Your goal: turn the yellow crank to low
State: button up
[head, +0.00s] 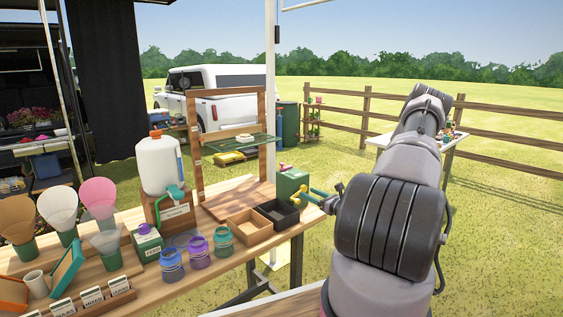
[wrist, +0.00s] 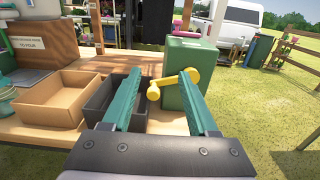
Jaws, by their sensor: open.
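The yellow crank (wrist: 172,82) is on the near face of a green box (wrist: 190,62) in the wrist view. Its knob hangs at the lower left and its arm rises to a hub at the right. My gripper (wrist: 163,72) is open, with its two teal fingers on either side of the crank in the picture. I cannot tell whether either finger touches it. In the head view the green box (head: 291,184) stands at the table's right end, with the crank (head: 318,193) partly hidden by my gripper. No low mark is readable.
A black tray (wrist: 103,113) and a tan tray (wrist: 62,101) sit left of the green box. Several jars, paper cones and a white jug (head: 160,165) stand farther left on the wooden table (head: 240,267). Open grass lies to the right.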

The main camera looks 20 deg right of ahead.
jog(key=v, duration=0.7)
jog(key=s+a+r+n+g+y, duration=0.2)
jog(key=a+r+n+g+y, duration=0.1)
jog(key=a+r+n+g, duration=0.3)
jog(key=s+a+r+n+g+y, duration=0.2)
jog(key=a+r+n+g, duration=0.4)
jog(key=a+r+n, duration=0.4)
jog(key=shift+s+a+r+y, duration=0.4)
jog(key=shift+s+a+r, duration=0.25)
jog(key=shift+a+r, duration=1.1)
jog(key=shift+d+r, duration=0.1)
jog(key=shift+d, duration=0.05)
